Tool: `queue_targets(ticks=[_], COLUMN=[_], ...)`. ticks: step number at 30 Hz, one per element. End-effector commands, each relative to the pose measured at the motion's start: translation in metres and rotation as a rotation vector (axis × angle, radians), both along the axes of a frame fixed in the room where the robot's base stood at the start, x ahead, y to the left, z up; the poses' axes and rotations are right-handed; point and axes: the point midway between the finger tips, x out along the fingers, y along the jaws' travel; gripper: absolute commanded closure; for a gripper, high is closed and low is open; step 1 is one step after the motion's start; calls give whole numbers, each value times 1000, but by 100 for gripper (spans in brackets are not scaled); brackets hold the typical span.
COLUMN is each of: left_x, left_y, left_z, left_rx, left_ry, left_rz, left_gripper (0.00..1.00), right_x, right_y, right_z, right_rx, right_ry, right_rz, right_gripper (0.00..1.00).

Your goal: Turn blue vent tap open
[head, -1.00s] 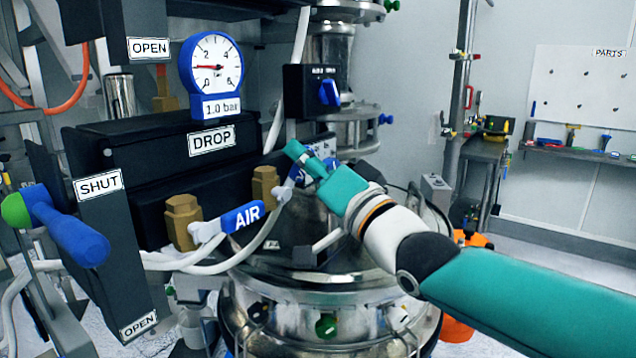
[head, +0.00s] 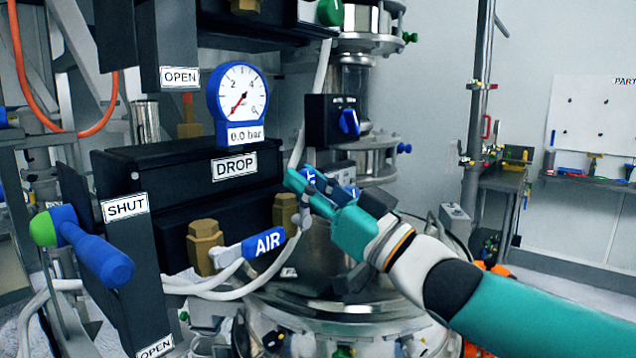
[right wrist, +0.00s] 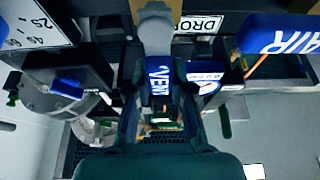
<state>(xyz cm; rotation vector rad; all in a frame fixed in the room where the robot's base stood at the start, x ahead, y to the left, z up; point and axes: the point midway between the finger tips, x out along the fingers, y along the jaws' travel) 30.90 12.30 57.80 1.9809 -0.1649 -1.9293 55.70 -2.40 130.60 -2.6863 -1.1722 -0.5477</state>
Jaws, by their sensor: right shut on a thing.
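The blue vent tap (right wrist: 158,78), marked VENT, shows in the right wrist view between the dark fingers of my right gripper (right wrist: 160,108). In the head view my right gripper (head: 310,190) is shut on this tap, and only a small blue part of its handle (head: 307,174) shows past the fingers. The tap sits by the right brass fitting (head: 286,212). The round gauge (head: 238,103) above it reads 0.0 bar. My left gripper is in neither view.
The blue AIR tap (head: 263,243) points right from a brass fitting, close left of my gripper. A black DROP block (head: 165,185) stands behind it. A blue lever with a green end (head: 95,255) is at left. White hoses (head: 225,280) run below.

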Motion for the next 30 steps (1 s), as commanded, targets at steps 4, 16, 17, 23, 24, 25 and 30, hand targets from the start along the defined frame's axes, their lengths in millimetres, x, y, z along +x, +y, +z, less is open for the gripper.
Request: queue_targets(ticks=[4,16,17,23,24,25,30], left_x=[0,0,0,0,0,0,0], left_y=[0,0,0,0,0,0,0], left_z=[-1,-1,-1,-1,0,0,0], left_rx=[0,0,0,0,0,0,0], left_ry=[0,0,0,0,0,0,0], left_rz=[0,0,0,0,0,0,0], left_gripper=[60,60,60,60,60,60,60], right_x=[3,3,3,1,1,1,-1], right_y=[4,4,4,3,2,2,0], right_z=[-13,-13,-12,-8,-8,-7,-7], right_rx=[-29,-30,-29,-23,-22,-21,-20], right_ry=[10,8,7,0,0,-1,-2], right_rz=[0,0,0,0,0,0,-1], right_gripper=[100,70,65,52,52,52,52])
